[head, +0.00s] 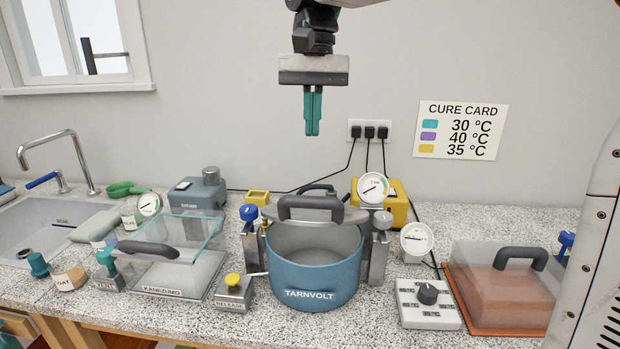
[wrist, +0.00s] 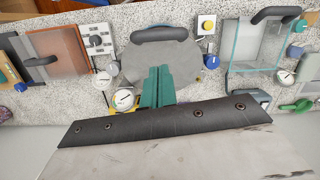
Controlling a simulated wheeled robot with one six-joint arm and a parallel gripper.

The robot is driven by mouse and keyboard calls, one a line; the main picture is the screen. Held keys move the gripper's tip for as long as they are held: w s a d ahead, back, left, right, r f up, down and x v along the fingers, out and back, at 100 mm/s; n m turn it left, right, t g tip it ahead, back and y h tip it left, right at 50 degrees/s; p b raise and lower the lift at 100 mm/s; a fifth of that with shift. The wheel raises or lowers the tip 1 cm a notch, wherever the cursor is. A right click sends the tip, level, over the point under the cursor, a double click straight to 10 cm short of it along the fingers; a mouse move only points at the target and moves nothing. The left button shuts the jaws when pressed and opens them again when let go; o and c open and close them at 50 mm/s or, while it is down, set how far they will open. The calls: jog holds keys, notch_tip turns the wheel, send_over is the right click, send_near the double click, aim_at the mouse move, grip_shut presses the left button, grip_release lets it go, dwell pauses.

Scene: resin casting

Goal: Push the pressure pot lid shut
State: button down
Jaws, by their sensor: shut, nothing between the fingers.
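The blue pressure pot (head: 313,282), labelled TARNVOLT, stands on the counter in the middle of the head view. Its grey lid (head: 345,217) is open, tilted up at the back, with a dark handle (head: 310,205) along its raised edge; the pot's inside shows below it. In the wrist view the lid (wrist: 150,62) and its handle (wrist: 161,34) lie beyond my fingertips. My gripper (head: 312,132) is shut and empty, pointing down well above and behind the pot, apart from the lid. Its teal fingers (wrist: 158,72) overlap the lid in the wrist view. The hinge is not clear.
Clamps with blue (head: 249,213) and grey (head: 382,220) knobs flank the pot. A pressure gauge (head: 373,188) stands at its back right. A clear box (head: 175,262) and yellow-button release (head: 234,290) are left; a dial box (head: 428,303) and covered orange tray (head: 500,285) are right.

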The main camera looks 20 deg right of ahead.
notch_tip(320, 180, up, 4)
jog(key=m, duration=0.1)
send_near(315, 202)
jog(key=shift+m, duration=0.4)
jog(key=f, duration=0.4)
jog(key=w+f, duration=0.1)
jog(key=f, duration=0.1)
jog(key=shift+a+f, duration=0.15)
jog(key=shift+a, duration=0.25)
